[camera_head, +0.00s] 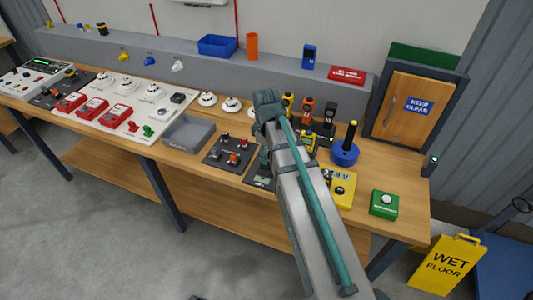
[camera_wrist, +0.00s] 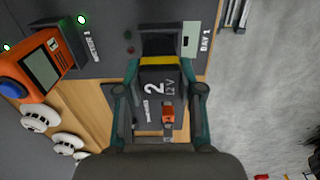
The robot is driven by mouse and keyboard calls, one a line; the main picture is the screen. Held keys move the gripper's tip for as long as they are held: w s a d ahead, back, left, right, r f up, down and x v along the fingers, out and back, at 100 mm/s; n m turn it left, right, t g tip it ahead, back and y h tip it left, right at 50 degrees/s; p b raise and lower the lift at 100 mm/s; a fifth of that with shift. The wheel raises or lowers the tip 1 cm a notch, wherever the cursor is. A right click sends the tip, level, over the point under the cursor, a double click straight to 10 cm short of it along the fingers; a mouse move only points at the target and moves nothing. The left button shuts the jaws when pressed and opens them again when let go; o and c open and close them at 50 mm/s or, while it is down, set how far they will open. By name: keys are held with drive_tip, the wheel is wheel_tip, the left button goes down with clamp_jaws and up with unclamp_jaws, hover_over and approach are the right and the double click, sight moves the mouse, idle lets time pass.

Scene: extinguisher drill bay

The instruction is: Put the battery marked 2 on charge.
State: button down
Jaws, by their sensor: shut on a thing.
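The battery marked 2 (camera_wrist: 153,88) is a dark block with a white "2", "12V" and a yellow band, seen between my fingers in the wrist view. My gripper (camera_wrist: 160,92) is shut on it, with a teal-and-black finger along each side. A dark unit with green lights, labelled apparently "CHARGER" (camera_wrist: 92,46), stands at the upper left. In the head view my arm hides the battery.
An orange device (camera_wrist: 40,65) with a screen and white round detectors (camera_wrist: 40,118) lie left in the wrist view. In the head view, a grey tray (camera_head: 188,134), a blue round base with a post (camera_head: 345,152) and a green box (camera_head: 384,204) crowd the bench.

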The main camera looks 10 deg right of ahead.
drive_tip(key=shift+f+b, duration=0.6)
drive_tip(key=shift+f, duration=0.9)
idle(0.8)
drive_tip(key=shift+c, duration=1.6)
unclamp_jaws()
drive_tip(key=shift+r, duration=0.1)
drive_tip(key=shift+r+p, duration=2.65)
drive_tip(key=shift+r, duration=0.8)
